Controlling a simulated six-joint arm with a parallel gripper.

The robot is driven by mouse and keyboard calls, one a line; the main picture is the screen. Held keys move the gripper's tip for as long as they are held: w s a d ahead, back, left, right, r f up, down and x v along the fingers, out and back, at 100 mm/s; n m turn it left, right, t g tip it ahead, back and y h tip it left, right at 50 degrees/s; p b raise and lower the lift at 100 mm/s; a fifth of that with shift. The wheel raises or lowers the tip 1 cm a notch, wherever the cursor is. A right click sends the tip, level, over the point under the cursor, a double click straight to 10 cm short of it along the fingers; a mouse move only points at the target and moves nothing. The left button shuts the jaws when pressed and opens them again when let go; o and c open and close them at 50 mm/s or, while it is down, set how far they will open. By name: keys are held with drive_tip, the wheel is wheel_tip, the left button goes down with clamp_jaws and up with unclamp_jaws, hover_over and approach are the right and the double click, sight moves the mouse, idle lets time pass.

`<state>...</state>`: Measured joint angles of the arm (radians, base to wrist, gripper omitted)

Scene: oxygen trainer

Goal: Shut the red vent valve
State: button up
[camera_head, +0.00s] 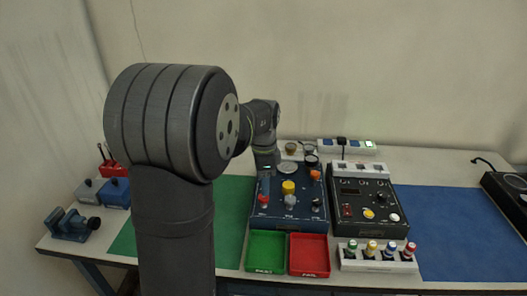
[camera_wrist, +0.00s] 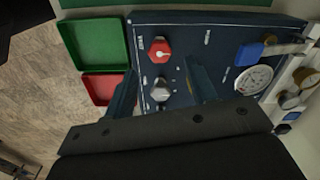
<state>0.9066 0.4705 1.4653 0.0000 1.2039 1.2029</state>
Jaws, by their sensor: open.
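The red vent valve is a red knob (camera_wrist: 159,50) with a pale mark on its face, on the dark blue panel (camera_wrist: 222,40). In the head view the red knob (camera_head: 264,199) is at the panel's front left. My gripper (camera_wrist: 160,75) is open and empty, its fingers apart on either side in the wrist view. A silver knob (camera_wrist: 161,92) shows between the fingers, and the red knob lies just beyond the tips. Contact or height above the panel cannot be told. My arm hides part of the panel's back left in the head view.
A gauge (camera_wrist: 253,79) and a blue handle (camera_wrist: 250,55) are on the panel. A yellow knob (camera_head: 289,187) stands near the red one. Green (camera_head: 266,252) and red (camera_head: 309,255) trays lie in front. A black box (camera_head: 368,205) with knobs stands to the right.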

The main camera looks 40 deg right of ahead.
sight(264, 199)
wheel_tip(264, 199, up, 12)
idle(0.3)
idle(0.5)
wheel_tip(264, 199, down, 17)
drive_tip(key=shift+f, duration=0.15)
idle(0.5)
